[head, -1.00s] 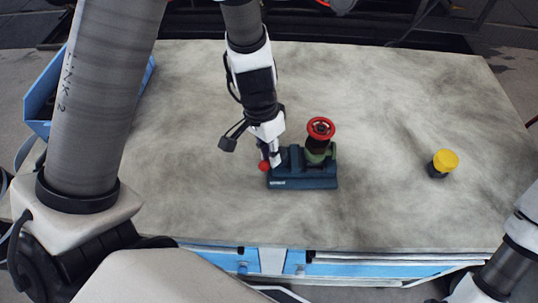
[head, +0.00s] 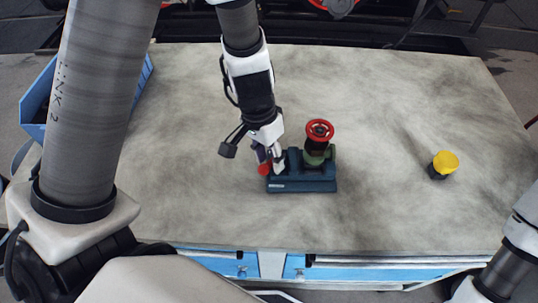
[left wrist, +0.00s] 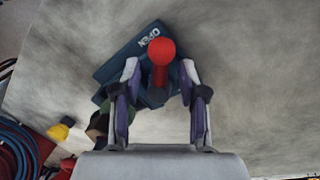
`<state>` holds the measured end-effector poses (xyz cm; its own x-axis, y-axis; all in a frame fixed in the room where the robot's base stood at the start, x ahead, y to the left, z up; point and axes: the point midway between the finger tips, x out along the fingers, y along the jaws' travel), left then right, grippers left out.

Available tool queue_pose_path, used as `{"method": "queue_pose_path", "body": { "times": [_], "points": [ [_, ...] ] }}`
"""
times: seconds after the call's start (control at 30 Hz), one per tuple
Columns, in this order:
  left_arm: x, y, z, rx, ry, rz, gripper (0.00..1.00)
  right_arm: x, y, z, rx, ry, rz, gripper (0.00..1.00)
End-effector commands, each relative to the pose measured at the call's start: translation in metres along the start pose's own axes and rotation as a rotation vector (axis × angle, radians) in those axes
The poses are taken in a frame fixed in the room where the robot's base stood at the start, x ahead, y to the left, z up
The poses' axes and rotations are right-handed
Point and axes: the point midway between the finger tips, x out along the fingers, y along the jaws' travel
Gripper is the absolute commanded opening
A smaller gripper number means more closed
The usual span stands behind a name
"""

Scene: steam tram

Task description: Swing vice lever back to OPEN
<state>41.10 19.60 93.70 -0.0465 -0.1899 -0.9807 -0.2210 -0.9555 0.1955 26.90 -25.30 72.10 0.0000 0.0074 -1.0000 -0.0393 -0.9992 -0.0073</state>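The dark blue vice (head: 302,184) sits on the table. It holds a green valve body (head: 316,156) with a red handwheel (head: 319,129) on top. The lever's red ball knob (head: 264,170) is at the vice's left end. My left gripper (head: 268,158) is at the lever. In the left wrist view, its fingers (left wrist: 160,78) are spread on either side of the red lever, with gaps beside it. The knob (left wrist: 160,50) shows between and just beyond the tips, near the word OPEN on the vice (left wrist: 122,55). My right gripper is out of view.
A yellow-topped dark object (head: 445,163) stands at the right of the table (head: 400,110). A blue bin (head: 40,105) is at the left edge. Blue drawers (head: 225,263) are below the front edge. The table around the vice is clear.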

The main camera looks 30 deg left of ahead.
Motion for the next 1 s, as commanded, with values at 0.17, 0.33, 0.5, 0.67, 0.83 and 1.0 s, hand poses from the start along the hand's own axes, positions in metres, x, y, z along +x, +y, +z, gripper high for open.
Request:
{"method": "queue_pose_path", "body": {
  "times": [0.17,0.33,0.5,0.67,0.83,1.0],
  "points": [
    [-0.009,0.0,-0.001,0.002,0.005,0.002,0.42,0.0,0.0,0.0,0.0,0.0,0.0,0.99],
    [-0.044,0.0,-0.002,0.003,0.009,0.002,0.42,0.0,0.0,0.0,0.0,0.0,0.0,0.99],
    [-0.088,0.0,-0.001,0.002,0.007,0.0,0.42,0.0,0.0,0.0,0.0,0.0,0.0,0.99],
    [-0.114,0.0,-0.001,0.001,0.003,0.0,0.42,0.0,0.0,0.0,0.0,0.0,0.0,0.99],
    [-0.12,0.0,0.0,-0.001,0.0,-0.001,0.42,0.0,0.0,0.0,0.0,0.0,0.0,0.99],
    [-0.12,0.0,0.0,-0.001,0.0,0.0,0.42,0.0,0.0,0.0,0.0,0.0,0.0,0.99]
  ]
}}
